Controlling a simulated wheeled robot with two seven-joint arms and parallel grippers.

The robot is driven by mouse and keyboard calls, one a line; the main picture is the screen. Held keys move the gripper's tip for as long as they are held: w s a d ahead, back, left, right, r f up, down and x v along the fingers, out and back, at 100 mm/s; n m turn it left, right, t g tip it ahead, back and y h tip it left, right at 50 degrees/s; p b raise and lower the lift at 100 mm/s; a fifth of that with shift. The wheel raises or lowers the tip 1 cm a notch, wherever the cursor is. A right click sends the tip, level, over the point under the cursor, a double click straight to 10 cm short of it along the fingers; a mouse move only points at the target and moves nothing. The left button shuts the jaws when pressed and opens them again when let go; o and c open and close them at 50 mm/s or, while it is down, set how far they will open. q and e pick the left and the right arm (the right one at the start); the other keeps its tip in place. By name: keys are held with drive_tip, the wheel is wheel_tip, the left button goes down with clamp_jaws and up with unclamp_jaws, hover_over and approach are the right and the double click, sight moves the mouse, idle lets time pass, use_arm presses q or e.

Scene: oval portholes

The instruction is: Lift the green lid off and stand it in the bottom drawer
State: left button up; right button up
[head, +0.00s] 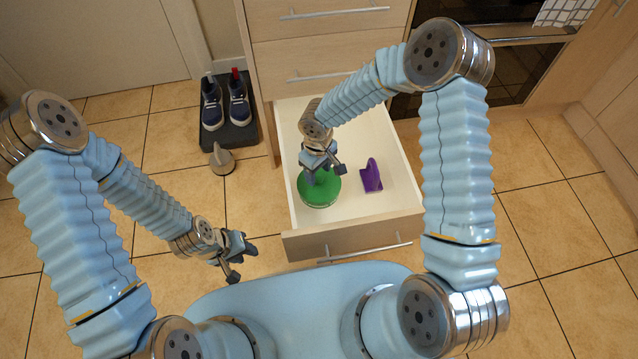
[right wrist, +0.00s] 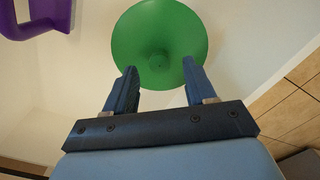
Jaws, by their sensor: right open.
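The round green lid (head: 322,194) lies roughly flat inside the open bottom drawer (head: 350,242), near its left side. Its small central knob (right wrist: 158,61) shows in the right wrist view. My right gripper (head: 325,172) is over the lid and partly hides it in the head view. In the right wrist view the right gripper (right wrist: 160,72) is open, its fingers apart with the knob between or just beyond their tips; contact cannot be told. What is under the lid is hidden. My left gripper (head: 241,262) is open and empty, left of the drawer.
A purple holder-like piece (head: 371,176) stands in the drawer right of the lid. Closed drawers (head: 325,55) rise behind. Shoes on a dark mat (head: 228,120) and a beige cone-like object (head: 222,160) are on the tiled floor to the left. The drawer's right side is bare.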

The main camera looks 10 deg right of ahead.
wheel_tip(320, 180, down, 2)
drive_tip(key=shift+f, duration=0.2)
clamp_jaws()
drive_tip(key=shift+r, duration=0.1)
